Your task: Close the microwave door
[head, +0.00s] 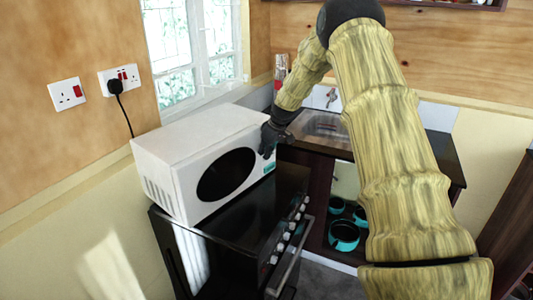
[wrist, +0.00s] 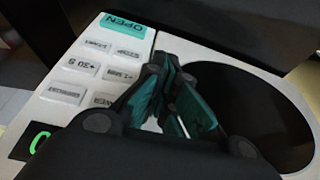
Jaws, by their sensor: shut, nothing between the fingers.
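The white microwave (head: 190,153) stands on the black stove at the left. Its door (head: 226,174), with a dark oval window, looks flush with the body, with no gap showing. The wrist view shows the door window (wrist: 240,105) beside the control panel (wrist: 85,75), in about the same plane, with a teal OPEN button (wrist: 122,23) and a green display (wrist: 38,140). My gripper (head: 267,151) is at the right end of the microwave's front, close to the panel. Its fingers (wrist: 168,78) are shut and empty; whether they touch the front cannot be told.
The black stove (head: 250,222) has knobs and a front handle (head: 288,262). A sink (head: 322,124) lies behind my arm. A wall socket with a plugged cord (head: 121,80) is at left.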

